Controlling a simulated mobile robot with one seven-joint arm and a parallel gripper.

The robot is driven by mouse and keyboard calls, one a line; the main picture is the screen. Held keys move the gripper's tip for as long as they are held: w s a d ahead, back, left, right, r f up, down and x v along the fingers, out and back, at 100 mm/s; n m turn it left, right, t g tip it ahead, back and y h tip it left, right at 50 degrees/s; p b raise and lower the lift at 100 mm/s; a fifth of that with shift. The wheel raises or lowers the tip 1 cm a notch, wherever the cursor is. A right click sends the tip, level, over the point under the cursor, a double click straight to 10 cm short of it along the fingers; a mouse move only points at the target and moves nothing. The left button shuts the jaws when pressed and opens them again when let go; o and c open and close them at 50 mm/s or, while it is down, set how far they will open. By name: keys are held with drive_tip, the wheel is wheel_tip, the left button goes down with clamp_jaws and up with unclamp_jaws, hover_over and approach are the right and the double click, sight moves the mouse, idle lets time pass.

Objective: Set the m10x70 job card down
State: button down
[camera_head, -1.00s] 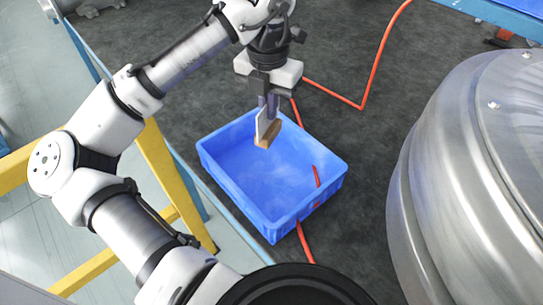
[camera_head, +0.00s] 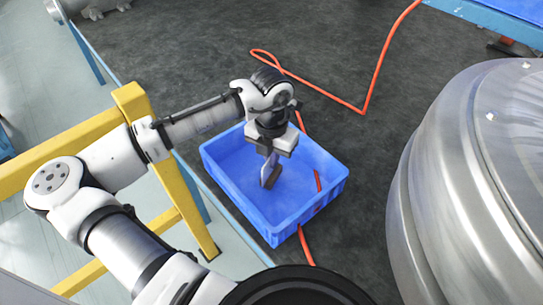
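My gripper (camera_head: 268,168) points down into the blue crate (camera_head: 325,198), with its fingers below the level of the rim. A small brown block-like thing (camera_head: 273,178), perhaps the m10x70 job card, is at the fingertips. The fingers look close together around it, but the hold itself is small and partly hidden. I cannot tell whether the brown thing touches the crate floor. No writing on it is readable.
The crate stands on a dark floor. A large silver metal housing (camera_head: 475,170) fills the right side. A yellow frame (camera_head: 165,165) stands to the left. The crate floor looks otherwise empty.

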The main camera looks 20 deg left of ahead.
drive_tip(key=shift+f, duration=0.2)
drive_tip(key=c, duration=1.6)
unclamp_jaws()
drive_tip(key=shift+c, duration=0.2)
drive_tip(key=shift+r, duration=0.15)
wheel_tip(320, 180, up, 12)
drive_tip(key=b, duration=0.1)
drive_tip(key=shift+r, duration=0.15)
